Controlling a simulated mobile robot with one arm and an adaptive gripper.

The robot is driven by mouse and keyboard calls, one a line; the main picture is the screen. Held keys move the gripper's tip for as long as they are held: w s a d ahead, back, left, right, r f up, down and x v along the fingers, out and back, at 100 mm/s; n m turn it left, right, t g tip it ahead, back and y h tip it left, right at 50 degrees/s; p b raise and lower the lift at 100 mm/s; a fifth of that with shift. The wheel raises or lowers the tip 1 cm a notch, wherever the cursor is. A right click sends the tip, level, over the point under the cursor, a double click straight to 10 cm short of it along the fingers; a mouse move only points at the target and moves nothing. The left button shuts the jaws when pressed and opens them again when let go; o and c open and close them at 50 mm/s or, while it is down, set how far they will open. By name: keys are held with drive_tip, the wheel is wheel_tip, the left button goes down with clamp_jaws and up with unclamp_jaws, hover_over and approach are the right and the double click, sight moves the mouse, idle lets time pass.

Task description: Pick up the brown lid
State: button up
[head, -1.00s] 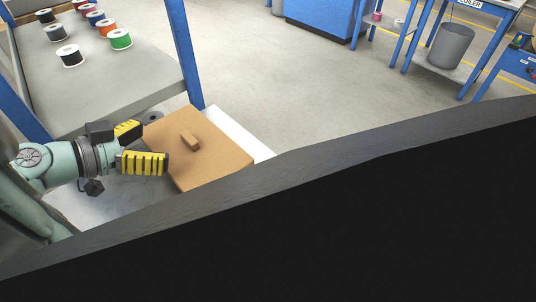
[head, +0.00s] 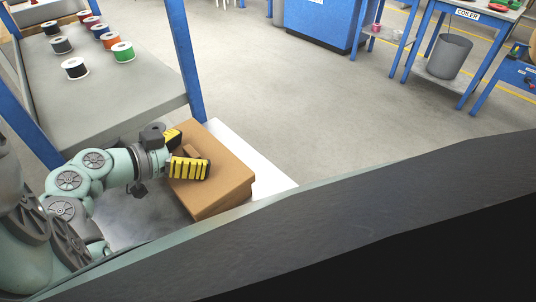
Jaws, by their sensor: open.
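The brown lid (head: 228,168) is a flat square top with a small raised bar handle, and a brown side face shows below its near edge. It lies at the lower middle left of the head view. My gripper (head: 192,151) has black fingers with yellow pads and is open over the lid's left part. The fingers appear to be on either side of the handle, which is mostly hidden behind the nearer finger. I cannot tell whether they touch it.
A white surface (head: 262,177) lies under and right of the lid. A grey table (head: 105,95) with several wire spools and a blue post (head: 185,60) stand behind at left. Grey floor (head: 290,95) is clear toward blue benches (head: 455,90). A dark edge fills the lower right.

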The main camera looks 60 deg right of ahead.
drive_tip(key=c, duration=1.3)
drive_tip(key=shift+o, duration=0.2)
drive_tip(key=shift+r, duration=0.2)
